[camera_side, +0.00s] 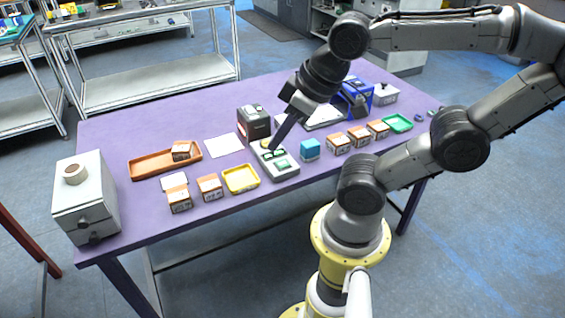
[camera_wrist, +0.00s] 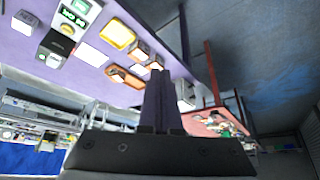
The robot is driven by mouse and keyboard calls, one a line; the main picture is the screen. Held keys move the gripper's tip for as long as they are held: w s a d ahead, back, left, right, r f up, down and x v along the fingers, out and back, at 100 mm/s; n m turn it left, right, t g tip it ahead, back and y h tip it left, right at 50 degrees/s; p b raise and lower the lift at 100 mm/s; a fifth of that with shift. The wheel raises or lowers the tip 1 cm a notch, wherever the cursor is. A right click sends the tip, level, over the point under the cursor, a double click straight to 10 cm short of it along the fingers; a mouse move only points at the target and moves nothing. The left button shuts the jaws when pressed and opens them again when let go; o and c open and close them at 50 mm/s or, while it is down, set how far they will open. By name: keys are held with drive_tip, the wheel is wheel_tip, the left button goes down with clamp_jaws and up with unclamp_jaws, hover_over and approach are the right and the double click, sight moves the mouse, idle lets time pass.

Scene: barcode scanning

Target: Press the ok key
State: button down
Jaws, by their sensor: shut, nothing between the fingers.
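A light grey device (camera_side: 288,174) with dark green-lit panels stands near the middle of the purple table in the side view. The ok key itself is too small to tell apart for certain. My gripper (camera_side: 274,147) is shut and empty, its fingers slanting down to the device's back part in the side view. I cannot tell whether the tips touch it. In the wrist view the closed fingers (camera_wrist: 158,75) point up the picture, right of the device.
A dark box-shaped machine (camera_side: 254,122) stands just behind the device. A yellow tray (camera_side: 241,179) is at its left, a blue box (camera_side: 310,149) at its right. Several small orange-and-white boxes, an orange tray (camera_side: 139,172) and a green tray (camera_side: 398,123) are on the table.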

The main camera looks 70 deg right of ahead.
drive_tip(key=w+d+r+m+t+h, duration=0.1)
drive_tip(key=w+d+r+m+t, duration=0.15)
drive_tip(key=w+m, duration=0.35)
drive_tip(key=m+h, duration=0.5)
drive_tip(key=m, duration=0.6)
hover_over(284, 165)
wheel_tip(284, 165, down, 15)
drive_tip(key=shift+g, duration=0.45)
drive_tip(key=shift+a+f, duration=0.1)
drive_tip(key=shift+a, duration=0.05)
drive_tip(key=shift+f, duration=4.3)
